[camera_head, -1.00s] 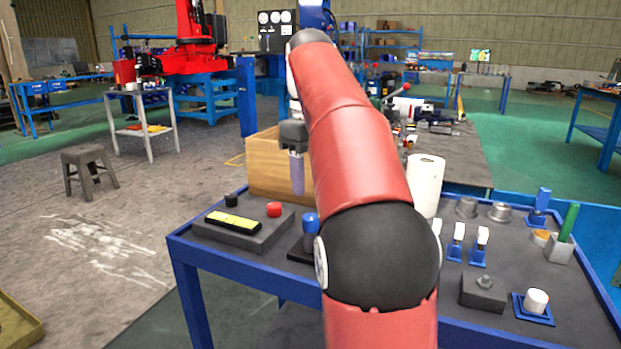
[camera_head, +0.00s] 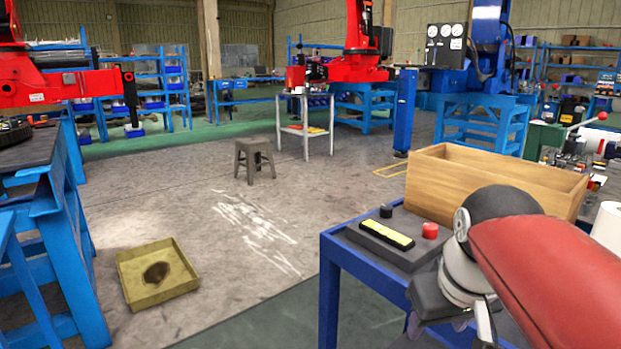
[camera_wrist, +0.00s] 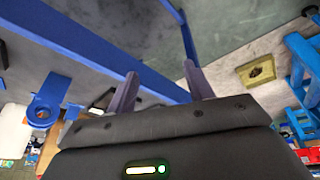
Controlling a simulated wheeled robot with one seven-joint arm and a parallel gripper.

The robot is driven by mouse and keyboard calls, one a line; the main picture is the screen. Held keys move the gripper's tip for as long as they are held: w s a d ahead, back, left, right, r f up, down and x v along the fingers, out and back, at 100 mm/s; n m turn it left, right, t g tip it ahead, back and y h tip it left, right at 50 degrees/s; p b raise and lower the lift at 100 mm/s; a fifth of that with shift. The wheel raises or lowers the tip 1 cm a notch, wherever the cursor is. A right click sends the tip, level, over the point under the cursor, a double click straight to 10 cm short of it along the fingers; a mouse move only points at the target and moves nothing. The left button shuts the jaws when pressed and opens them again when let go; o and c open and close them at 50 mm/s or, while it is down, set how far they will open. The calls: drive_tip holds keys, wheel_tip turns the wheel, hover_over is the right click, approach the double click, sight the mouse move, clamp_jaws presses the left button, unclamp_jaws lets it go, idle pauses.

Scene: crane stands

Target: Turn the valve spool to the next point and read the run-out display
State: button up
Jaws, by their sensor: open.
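A dark box bears a yellow-lit display (camera_head: 386,234), a black knob (camera_head: 386,211) and a red knob (camera_head: 430,230), on the left part of the blue-edged bench. I cannot tell whether this is the run-out display; no reading is legible. I cannot make out the valve spool in either current view. My gripper (camera_head: 437,325) is low at the bench's front left, partly cut off by the picture's bottom and my arm. In the wrist view my gripper (camera_wrist: 160,68) is open, its two fingers apart with nothing between them, near the blue bench edge (camera_wrist: 90,50).
A wooden box (camera_head: 490,190) stands behind the display box. A white cylinder (camera_head: 608,225) is at the right edge. A blue holder with a round opening (camera_wrist: 45,104) shows in the wrist view. A yellow tray (camera_head: 157,272) and a stool (camera_head: 254,158) stand on otherwise open floor.

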drive_tip(key=s+a+f+m+t, duration=0.1)
drive_tip(key=s+a+f, duration=0.1)
drive_tip(key=s+f, duration=0.4)
wheel_tip(320, 180, down, 3)
drive_tip(key=shift+s+a+f, duration=0.15)
drive_tip(key=shift+a, duration=0.1)
